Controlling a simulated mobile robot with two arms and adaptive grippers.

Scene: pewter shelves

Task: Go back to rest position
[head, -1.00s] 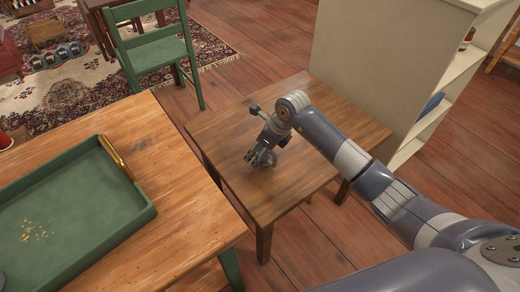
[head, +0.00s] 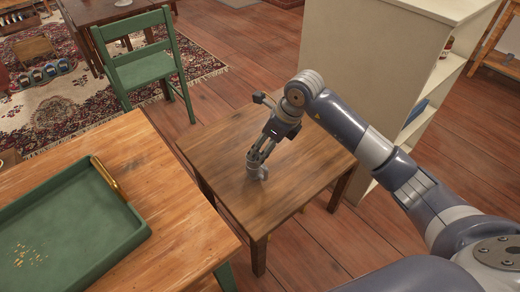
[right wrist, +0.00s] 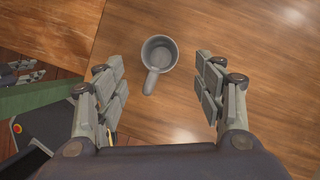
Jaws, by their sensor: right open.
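A small grey metal mug (head: 253,172) stands upright on the small brown wooden table (head: 225,150). In the right wrist view the mug (right wrist: 158,53) shows from above, empty, its handle pointing down toward my wrist. My right gripper (head: 258,154) points down just above the mug in the head view. In the right wrist view the right gripper (right wrist: 161,76) is open, its fingers wide apart on either side, with nothing between them touching the mug. My left gripper is not in view.
A larger wooden table (head: 150,162) with a green tray (head: 128,235) with a gold handle stands at the left. A green chair (head: 143,70) is behind. A cream shelf unit (head: 370,75) stands behind my right arm. Wooden floor (head: 240,60) lies between.

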